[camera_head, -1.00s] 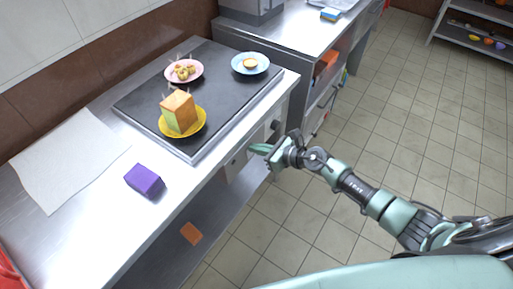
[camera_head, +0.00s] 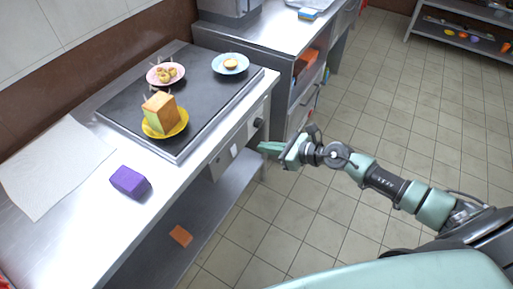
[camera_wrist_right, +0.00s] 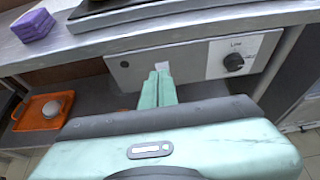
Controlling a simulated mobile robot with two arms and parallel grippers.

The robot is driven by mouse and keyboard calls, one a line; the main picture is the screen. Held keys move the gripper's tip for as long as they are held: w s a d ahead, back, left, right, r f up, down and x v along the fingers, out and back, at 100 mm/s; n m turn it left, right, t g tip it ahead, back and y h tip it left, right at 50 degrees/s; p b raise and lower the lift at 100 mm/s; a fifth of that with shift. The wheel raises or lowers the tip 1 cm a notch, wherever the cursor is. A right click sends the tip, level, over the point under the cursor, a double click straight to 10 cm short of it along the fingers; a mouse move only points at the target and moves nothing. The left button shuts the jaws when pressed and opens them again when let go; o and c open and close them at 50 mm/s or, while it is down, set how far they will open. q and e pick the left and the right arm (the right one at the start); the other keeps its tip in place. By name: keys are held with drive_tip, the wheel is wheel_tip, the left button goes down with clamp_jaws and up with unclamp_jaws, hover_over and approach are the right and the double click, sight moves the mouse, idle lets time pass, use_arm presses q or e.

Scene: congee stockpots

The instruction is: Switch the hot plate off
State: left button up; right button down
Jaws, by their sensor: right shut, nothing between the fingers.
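The hot plate (camera_head: 205,105) is a dark flat griddle set on the steel counter. Its grey front panel (camera_head: 221,160) carries a black round knob (camera_head: 258,122), also seen at the right of the panel in the right wrist view (camera_wrist_right: 234,62). A small white switch (camera_head: 234,150) sits left of the knob. My right gripper (camera_head: 265,147) is shut and empty, in front of the panel and apart from it in the head view. In the right wrist view its fingertips (camera_wrist_right: 159,76) overlap the lower part of the white switch. My left gripper is out of view.
On the plate are a yellow plate (camera_head: 181,127) with a cake-like block, a pink plate (camera_head: 153,76) and a blue plate (camera_head: 218,66). A purple block (camera_head: 130,182) and white paper (camera_head: 55,165) lie on the counter. The floor (camera_head: 300,215) is clear.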

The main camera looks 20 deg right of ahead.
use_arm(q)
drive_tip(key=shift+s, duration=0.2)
use_arm(e)
drive_tip(key=shift+r+v, duration=0.25)
drive_tip(key=shift+v, duration=0.85)
drive_tip(key=shift+a, duration=0.1)
